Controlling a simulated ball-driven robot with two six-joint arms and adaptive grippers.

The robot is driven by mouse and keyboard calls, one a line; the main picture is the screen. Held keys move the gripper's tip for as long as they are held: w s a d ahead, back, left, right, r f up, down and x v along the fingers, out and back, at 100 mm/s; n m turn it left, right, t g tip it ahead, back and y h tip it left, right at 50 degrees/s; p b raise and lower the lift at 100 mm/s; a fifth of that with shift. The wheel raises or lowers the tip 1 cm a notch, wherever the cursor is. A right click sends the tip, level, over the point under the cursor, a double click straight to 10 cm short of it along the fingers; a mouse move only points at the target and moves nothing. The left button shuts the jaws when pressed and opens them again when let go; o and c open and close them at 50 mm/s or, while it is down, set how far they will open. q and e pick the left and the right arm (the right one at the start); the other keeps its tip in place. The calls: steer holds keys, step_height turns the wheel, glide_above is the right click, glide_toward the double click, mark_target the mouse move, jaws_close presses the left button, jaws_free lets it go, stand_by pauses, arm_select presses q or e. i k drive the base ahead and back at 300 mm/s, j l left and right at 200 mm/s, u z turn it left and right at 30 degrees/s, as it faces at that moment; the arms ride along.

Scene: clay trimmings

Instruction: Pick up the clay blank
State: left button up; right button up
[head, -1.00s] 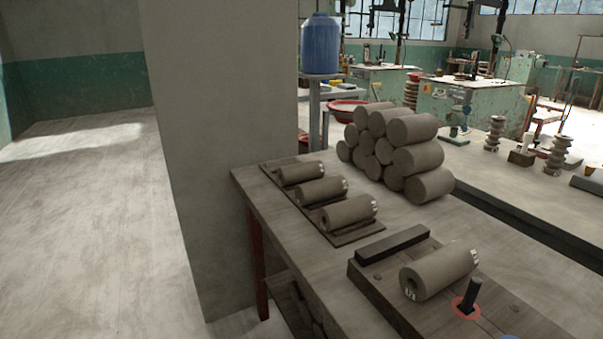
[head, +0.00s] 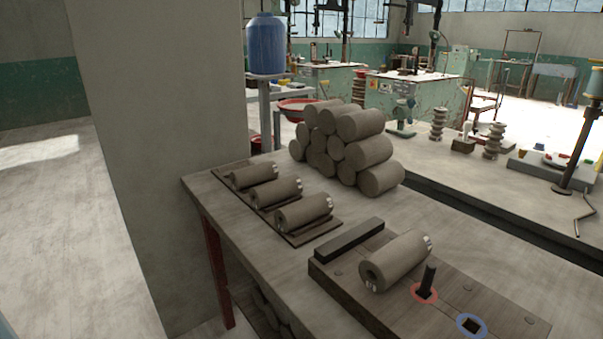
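A grey-brown clay blank (head: 395,261), a cylinder with a hole in its near end, lies on its side on a wooden board (head: 345,292) at the front of the table. Small pale marks show at both its ends. Three similar clay cylinders (head: 303,212) lie in a row on a thin dark board to the left. A stack of several plain clay cylinders (head: 382,178) stands behind them. Neither of my grippers shows in the head view, and nothing is seen touching the blank.
A dark bar (head: 349,240) lies along the board's back left edge. A dark upright peg (head: 428,279) stands in a red-ringed hole right of the blank, near a blue-ringed square hole (head: 471,325). A pillar (head: 160,130) rises left of the table. Bare tabletop (head: 440,222) lies behind the board.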

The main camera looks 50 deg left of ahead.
mark_target(241, 179)
steer(key=k+j+z, duration=0.1)
steer(key=j+z, duration=0.15)
steer(key=j, duration=0.2)
steer(key=k+j+z, duration=0.25)
steer(key=j, duration=0.15)
steer(key=k+j+z, duration=0.25)
steer(key=j, duration=0.2)
steer(key=k+j+z, duration=0.1)
steer(key=j+z, duration=0.2)
